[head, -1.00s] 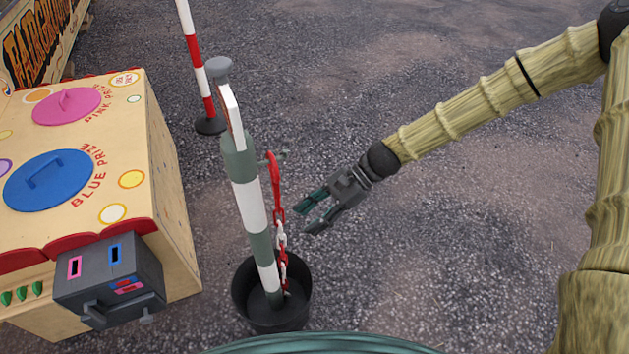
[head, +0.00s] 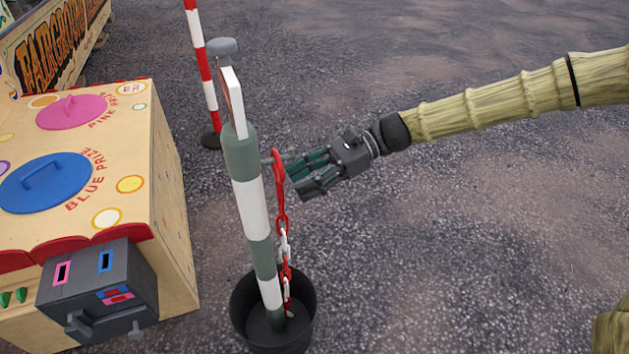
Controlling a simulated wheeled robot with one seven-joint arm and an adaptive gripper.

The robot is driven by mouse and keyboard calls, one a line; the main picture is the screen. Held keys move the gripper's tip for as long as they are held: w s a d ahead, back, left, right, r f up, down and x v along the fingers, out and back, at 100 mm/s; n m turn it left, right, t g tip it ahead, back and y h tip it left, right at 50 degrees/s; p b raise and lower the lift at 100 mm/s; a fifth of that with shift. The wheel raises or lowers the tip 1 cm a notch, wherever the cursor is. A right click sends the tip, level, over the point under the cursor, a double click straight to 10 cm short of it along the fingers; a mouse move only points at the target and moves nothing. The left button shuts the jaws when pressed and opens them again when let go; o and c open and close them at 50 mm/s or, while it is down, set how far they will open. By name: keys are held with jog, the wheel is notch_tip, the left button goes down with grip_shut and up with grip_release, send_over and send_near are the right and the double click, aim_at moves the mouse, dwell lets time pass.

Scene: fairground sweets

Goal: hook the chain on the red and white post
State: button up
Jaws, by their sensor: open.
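A red and white chain (head: 282,228) hangs from a small peg on the right side of a green and white post (head: 252,210). Its top is a long red hook or link, and its lower end drops into the black bucket (head: 240,309) at the post's foot. The red and white post (head: 205,75) stands farther back on a round black base, its top cut off by the picture's edge. My gripper (head: 296,177) is open just right of the chain's red top, fingers pointing left at it. I cannot tell whether they touch it.
A wooden prize stall (head: 168,215) with pink and blue round lids fills the left, with a dark grey slotted box (head: 98,290) on its front. A fairground sign (head: 58,50) stands back left. The gravel ground on the right is clear.

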aim_at(282, 188)
jog(key=shift+x, duration=2.6)
grip_shut()
jog(key=shift+r+p, duration=0.4)
jog(key=shift+p, duration=0.2)
jog(key=shift+r+p, duration=0.7)
jog(key=shift+p, duration=0.05)
